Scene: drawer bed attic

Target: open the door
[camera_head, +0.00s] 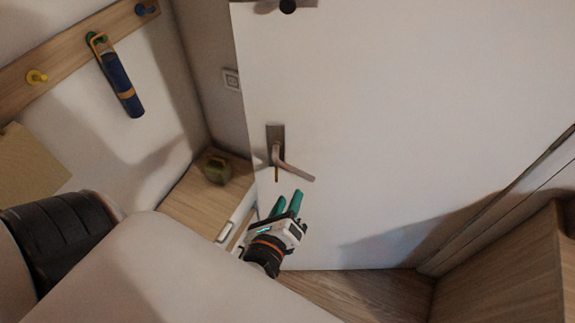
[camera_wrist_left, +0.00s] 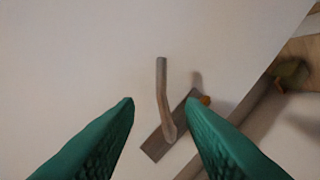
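A white door (camera_head: 400,100) fills the middle and right of the head view and appears shut. Its metal lever handle (camera_head: 295,171) sits on a dark plate near the door's left edge, with the lever pointing right and slightly down. My left gripper (camera_head: 288,197) is just below the handle, with its green fingers apart. In the left wrist view the handle (camera_wrist_left: 163,90) shows between the two open fingertips (camera_wrist_left: 160,103), and nothing is held. I cannot tell from this view how far the fingers are from the lever. My right gripper is not in view.
A low wooden cabinet (camera_head: 190,205) with a dark green object (camera_head: 216,168) stands left of the door. A wall rack (camera_head: 70,57) holds a blue umbrella-like item (camera_head: 121,88). A wooden unit (camera_head: 515,265) stands at the lower right. Some wooden floor (camera_head: 365,292) is clear below the door.

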